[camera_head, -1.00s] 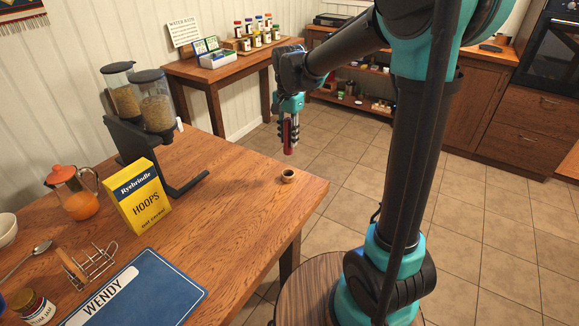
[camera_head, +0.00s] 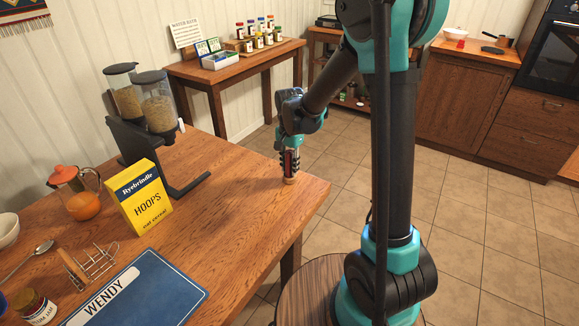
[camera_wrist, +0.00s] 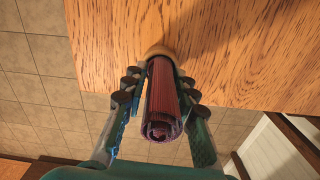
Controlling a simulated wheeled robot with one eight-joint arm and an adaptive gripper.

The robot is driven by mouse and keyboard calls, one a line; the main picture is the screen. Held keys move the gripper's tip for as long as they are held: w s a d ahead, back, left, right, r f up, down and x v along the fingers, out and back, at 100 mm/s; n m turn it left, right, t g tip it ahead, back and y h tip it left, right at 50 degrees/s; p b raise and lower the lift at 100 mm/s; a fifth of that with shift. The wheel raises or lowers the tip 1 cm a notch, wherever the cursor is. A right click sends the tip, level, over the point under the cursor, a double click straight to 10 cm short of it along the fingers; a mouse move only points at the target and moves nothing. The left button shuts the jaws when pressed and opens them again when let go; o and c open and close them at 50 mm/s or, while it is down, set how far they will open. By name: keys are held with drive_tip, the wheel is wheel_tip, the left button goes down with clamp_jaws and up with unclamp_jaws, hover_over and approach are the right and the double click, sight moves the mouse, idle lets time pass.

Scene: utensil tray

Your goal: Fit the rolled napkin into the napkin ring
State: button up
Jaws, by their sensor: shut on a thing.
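The rolled napkin (camera_wrist: 163,103) is dark red and striped, its spiral end facing the wrist camera. My gripper (camera_head: 290,166) is shut on the napkin and holds it upright over the table's right corner in the head view. The napkin ring (camera_wrist: 158,51) is a small wooden ring on the table. It also shows at the napkin's lower end in the head view (camera_head: 290,181). The napkin's far end meets the ring in both views. Whether it is inside the ring or only at its rim, I cannot tell, since the napkin and fingers hide the opening.
The wooden table (camera_head: 235,205) has bare room around the ring, close to its right edge. A yellow cereal box (camera_head: 139,197), a cereal dispenser (camera_head: 157,108), a toast rack (camera_head: 95,263) and a blue placemat (camera_head: 145,290) stand or lie to the left.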

sight(292, 151)
drive_tip(key=shift+f, duration=0.1)
drive_tip(key=o, duration=1.1)
wheel_tip(292, 151, up, 12)
drive_tip(key=shift+s+d, duration=0.2)
drive_tip(key=shift+d, duration=0.2)
drive_tip(key=s+d+f+n+t, duration=0.2)
drive_tip(key=s+d+f, duration=0.3)
drive_tip(key=s+d, duration=0.3)
drive_tip(key=s+d+f+n+t, duration=0.2)
drive_tip(key=s+d+f+n, duration=0.3)
drive_tip(key=s+d, duration=0.4)
drive_tip(key=shift+s+f+n, duration=0.3)
drive_tip(key=shift+s+f, duration=0.15)
drive_tip(key=shift+s, duration=0.7)
drive_tip(key=shift+d, duration=0.1)
